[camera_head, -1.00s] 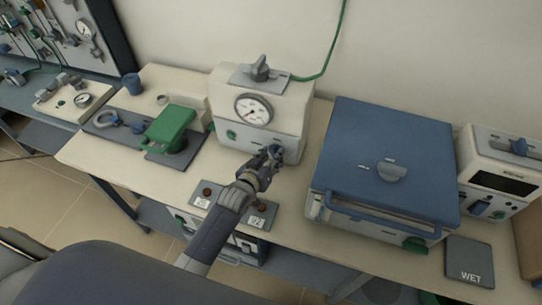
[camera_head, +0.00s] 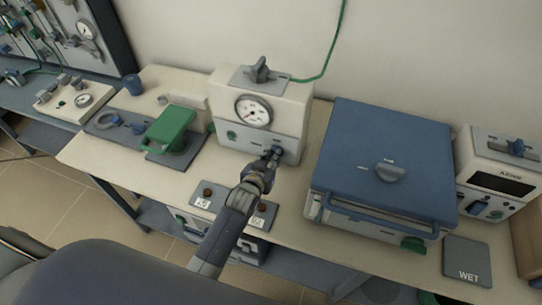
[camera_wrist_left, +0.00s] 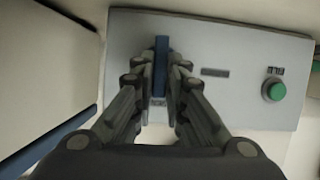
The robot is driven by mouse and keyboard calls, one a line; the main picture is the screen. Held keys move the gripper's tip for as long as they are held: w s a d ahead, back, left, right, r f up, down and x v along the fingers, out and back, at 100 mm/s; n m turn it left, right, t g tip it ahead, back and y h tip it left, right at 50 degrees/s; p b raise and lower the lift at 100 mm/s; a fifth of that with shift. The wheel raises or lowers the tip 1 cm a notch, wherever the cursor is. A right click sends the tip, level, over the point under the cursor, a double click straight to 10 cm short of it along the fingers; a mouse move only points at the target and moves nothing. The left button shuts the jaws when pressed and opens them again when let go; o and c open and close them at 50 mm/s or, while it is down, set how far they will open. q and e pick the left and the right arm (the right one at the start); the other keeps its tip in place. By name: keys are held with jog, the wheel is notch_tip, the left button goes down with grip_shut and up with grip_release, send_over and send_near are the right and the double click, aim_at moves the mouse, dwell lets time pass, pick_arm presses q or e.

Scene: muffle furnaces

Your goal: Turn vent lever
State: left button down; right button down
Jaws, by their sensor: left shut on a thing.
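A cream box (camera_head: 285,103) with a round gauge (camera_head: 254,110) stands on the bench and has a grey front panel (camera_head: 229,143). A small blue lever sits at the right of that panel. In the left wrist view the blue lever (camera_wrist_left: 161,60) is upright, between my fingers. My left gripper (camera_head: 273,155) is shut on the blue lever; it also shows in the left wrist view (camera_wrist_left: 161,85). The fingers hide part of the lever. A grey lever (camera_head: 260,70) stands on top of the box. I cannot tell which the task calls the vent lever. My right gripper is not in view.
A large blue-lidded unit (camera_head: 350,140) with a grey knob (camera_head: 389,172) stands close to the right. A green knob (camera_head: 231,135) is on the same panel, also in the wrist view (camera_wrist_left: 274,90). A green clamp-like device (camera_head: 170,125) is at left. A green cable (camera_head: 330,55) runs behind.

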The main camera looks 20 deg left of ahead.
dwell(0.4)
pick_arm(q)
jog(key=c, duration=1.6)
grip_release()
jog(key=v, duration=1.2)
jog(key=shift+d, duration=0.25)
